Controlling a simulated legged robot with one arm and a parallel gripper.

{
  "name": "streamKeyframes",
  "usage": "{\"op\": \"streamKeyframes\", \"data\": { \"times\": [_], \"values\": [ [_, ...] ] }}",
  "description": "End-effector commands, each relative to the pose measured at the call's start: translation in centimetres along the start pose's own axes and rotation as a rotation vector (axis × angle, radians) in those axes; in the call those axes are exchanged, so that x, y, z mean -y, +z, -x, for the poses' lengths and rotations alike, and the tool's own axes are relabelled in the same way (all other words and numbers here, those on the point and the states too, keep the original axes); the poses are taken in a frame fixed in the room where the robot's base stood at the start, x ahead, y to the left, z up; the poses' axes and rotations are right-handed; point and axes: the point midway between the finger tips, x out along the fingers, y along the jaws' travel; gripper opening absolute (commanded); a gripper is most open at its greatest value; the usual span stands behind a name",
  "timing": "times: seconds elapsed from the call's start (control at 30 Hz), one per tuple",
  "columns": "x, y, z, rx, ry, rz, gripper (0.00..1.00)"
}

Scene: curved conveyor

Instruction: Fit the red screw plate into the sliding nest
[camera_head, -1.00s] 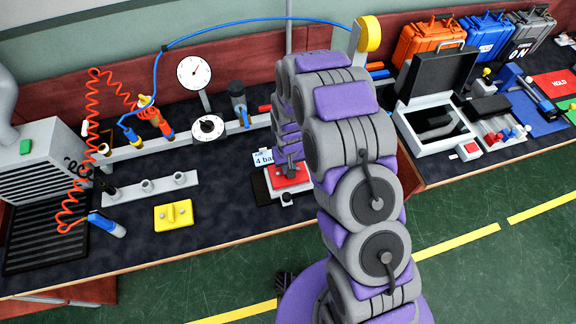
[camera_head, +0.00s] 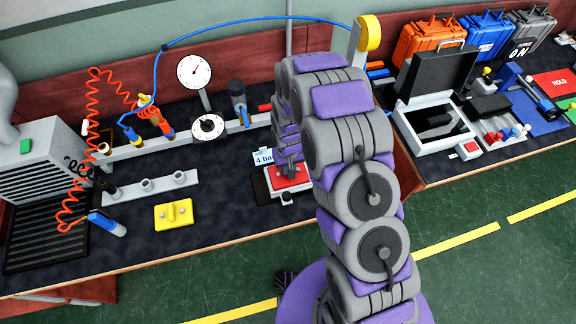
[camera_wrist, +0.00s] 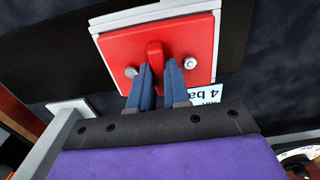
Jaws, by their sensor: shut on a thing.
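The red screw plate (camera_wrist: 194,36) is a flat square with a raised red grip bar in the middle and a silver screw on each side. It lies over a light grey square nest (camera_wrist: 108,49), whose rim shows around it; I cannot tell whether it is fully seated. My gripper (camera_wrist: 160,68) is shut on the plate's grip bar. In the head view the red plate (camera_head: 297,179) shows on the grey nest (camera_head: 273,195) at the bench's front, with my arm hiding part of it.
A "4 bar" label (camera_head: 262,157) stands just behind the nest. A yellow plate (camera_head: 174,214) with a similar grip lies to the left, near a grey rail (camera_head: 150,187) with several sockets. A grey case (camera_head: 432,127) stands open at right.

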Motion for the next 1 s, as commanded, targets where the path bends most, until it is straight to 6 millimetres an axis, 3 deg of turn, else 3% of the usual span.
{"op": "streamKeyframes", "data": {
  "times": [0.27,0.3,0.6,0.87,1.0],
  "values": [
    [0.0,0.0,-0.6,0.0,0.0,0.0,0.0],
    [0.0,0.0,-0.7,0.0,0.0,0.0,0.17],
    [0.0,0.0,-0.6,0.0,0.0,0.0,0.46],
    [0.0,0.0,-0.5,0.0,0.0,0.0,0.46],
    [0.0,-0.1,0.5,-0.002,0.0,0.0,0.46]
  ]
}}
